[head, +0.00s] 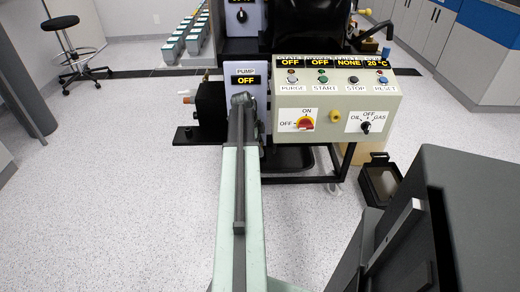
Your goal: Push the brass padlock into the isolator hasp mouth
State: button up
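The control box (350,150) carries a red and yellow isolator switch (306,122) on a white plate marked OFF and ON. Just right of that plate is a small brass-yellow piece (334,116) on the box front. It may be the padlock, but it is too small to tell, and I cannot make out the hasp mouth. My pale green arm reaches forward from the bottom centre and ends left of the box, in front of the PUMP panel. My gripper does not show, so its state and anything it holds are hidden.
A black pump unit (211,108) stands left of my arm. A dark open case (381,184) lies on the floor at right.

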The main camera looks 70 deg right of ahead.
grip_shut()
